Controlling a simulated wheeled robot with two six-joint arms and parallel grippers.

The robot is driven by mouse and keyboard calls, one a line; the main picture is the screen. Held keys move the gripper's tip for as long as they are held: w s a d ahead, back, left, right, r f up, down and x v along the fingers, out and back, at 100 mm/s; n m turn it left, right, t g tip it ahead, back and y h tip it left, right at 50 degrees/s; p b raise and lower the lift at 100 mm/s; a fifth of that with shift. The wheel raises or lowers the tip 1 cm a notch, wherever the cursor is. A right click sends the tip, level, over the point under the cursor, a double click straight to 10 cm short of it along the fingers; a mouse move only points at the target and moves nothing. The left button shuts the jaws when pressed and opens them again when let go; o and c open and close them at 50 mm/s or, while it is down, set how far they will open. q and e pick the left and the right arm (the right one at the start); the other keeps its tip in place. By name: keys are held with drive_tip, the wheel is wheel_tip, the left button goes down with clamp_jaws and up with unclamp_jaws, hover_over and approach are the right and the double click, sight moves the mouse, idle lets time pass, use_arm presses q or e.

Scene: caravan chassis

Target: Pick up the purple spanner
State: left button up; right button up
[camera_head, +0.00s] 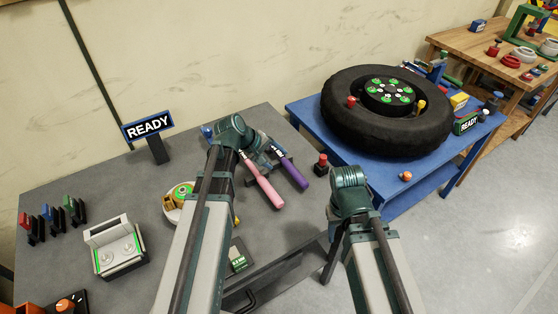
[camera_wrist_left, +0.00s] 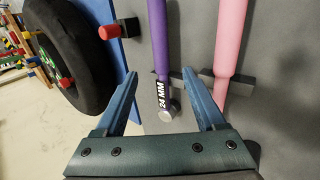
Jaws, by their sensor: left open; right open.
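The purple spanner (camera_head: 292,174) lies at the right side of the grey workbench, with its handle toward the front right. It also shows in the left wrist view (camera_wrist_left: 158,45), with a "24 MM" label and a round metal end. My left gripper (camera_head: 267,154) is over the label end of the spanners. Its open fingers stand on either side of the purple spanner in the left wrist view, and I cannot tell the height gap. A pink spanner (camera_head: 265,191) lies beside the purple one, just outside the right-hand finger in the wrist view. My right gripper's fingers do not show.
A red-topped black peg (camera_head: 321,165) stands close to the purple handle. A blue table (camera_head: 388,208) with a tyre (camera_head: 345,124) is to the right.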

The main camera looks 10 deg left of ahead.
sight(289, 167)
use_arm(q)
drive_tip(key=b+x, duration=0.3)
drive_tip(key=x, duration=0.2)
drive_tip(key=shift+a, duration=0.1)
drive_tip(key=shift+f, duration=0.15)
use_arm(e)
wheel_tip(289, 167, down, 4)
drive_tip(key=shift+f, duration=0.15)
use_arm(q)
drive_tip(key=b+x, duration=0.4)
drive_tip(key=shift+d+f, duration=0.2)
drive_tip(key=shift+f, duration=0.05)
drive_tip(key=shift+w+d+f, duration=0.2)
drive_tip(key=shift+f, duration=0.1)
drive_tip(key=shift+r, duration=0.1)
use_arm(e)
wheel_tip(289, 167, down, 4)
drive_tip(key=shift+f, duration=0.1)
use_arm(q)
clamp_jaws()
